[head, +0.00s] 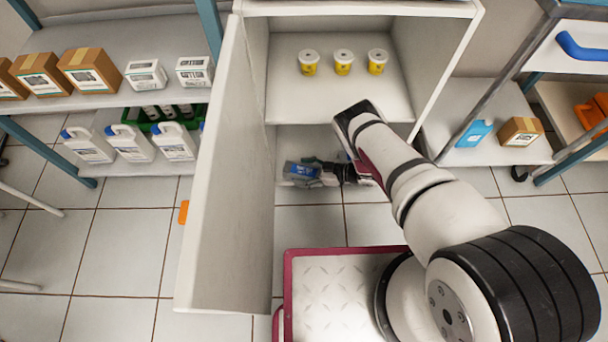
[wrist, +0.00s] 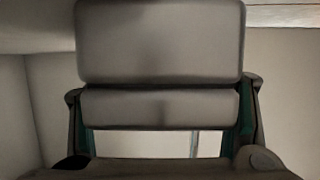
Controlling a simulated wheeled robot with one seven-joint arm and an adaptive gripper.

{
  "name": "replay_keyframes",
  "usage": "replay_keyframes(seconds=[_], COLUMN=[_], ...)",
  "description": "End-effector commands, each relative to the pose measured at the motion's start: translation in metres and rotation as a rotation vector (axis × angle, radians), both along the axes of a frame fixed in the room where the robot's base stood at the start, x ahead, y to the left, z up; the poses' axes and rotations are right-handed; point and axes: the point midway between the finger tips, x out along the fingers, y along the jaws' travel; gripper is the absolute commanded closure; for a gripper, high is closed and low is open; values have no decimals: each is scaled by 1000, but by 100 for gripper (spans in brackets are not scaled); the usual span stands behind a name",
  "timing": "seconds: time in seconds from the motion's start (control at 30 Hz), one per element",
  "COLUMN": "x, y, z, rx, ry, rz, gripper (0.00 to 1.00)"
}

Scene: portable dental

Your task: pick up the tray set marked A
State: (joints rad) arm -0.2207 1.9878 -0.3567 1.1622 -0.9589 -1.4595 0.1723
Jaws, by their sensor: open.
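My gripper (head: 330,171) is inside the lower compartment of the open white cabinet, below the middle shelf, with its jaws apart. A small grey item with a blue patch (head: 302,170) shows at the left of the gripper, overlapping it in the head view. I cannot tell whether they touch. No letter A can be read on it, so I cannot confirm that it is the tray set. In the wrist view, broad grey blocks (wrist: 160,45) fill the middle and hide most of what lies ahead. I cannot tell whether anything is between the jaws.
The cabinet door (head: 225,180) stands open on the left. Several yellow cups with white lids (head: 343,62) stand on the shelf (head: 330,102) above my gripper. White jugs (head: 130,143) and cardboard boxes (head: 88,70) are on the left rack. The floor left of the door is mostly clear.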

Motion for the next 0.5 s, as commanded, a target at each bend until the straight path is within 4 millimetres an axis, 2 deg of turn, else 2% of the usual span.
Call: replay_keyframes(seconds=[0.13,0.4,0.5], x=[0,0,0], y=[0,-1,0], z=[1,1,1], rx=[0,0,1], ry=[0,0,-1], rz=[0,0,0], gripper=[32,93,93])
